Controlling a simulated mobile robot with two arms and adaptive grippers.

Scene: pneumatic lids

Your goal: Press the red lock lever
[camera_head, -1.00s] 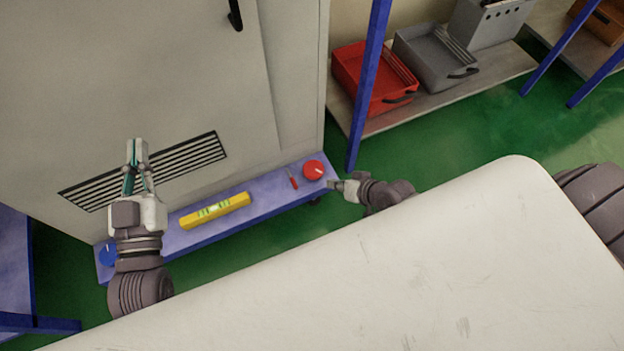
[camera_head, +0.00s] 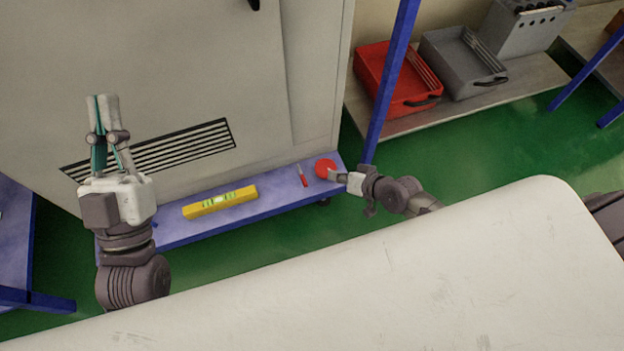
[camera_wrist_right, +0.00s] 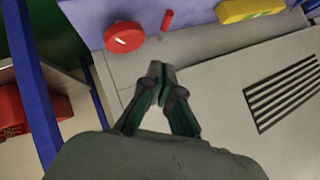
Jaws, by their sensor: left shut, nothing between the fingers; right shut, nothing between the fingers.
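The red lock lever (camera_head: 303,176) is a small narrow red bar on the blue ledge, just left of a round red knob (camera_head: 325,168). In the right wrist view the lever (camera_wrist_right: 166,20) stands out from the ledge, with the red knob (camera_wrist_right: 124,38) to its left. My right gripper (camera_head: 334,177) is shut and empty, at the near side of the knob in the head view. In the right wrist view its fingertips (camera_wrist_right: 158,72) appear below the lever and knob; contact cannot be told. My left gripper (camera_head: 103,100) is shut and empty, pointing up before the grey cabinet.
The blue ledge (camera_head: 274,203) runs along the cabinet front (camera_head: 180,65) and carries a yellow spirit level (camera_head: 220,202). A blue post (camera_head: 390,85) stands right of the knob. Red (camera_head: 372,92) and grey (camera_head: 455,70) bins sit on a low shelf behind it.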

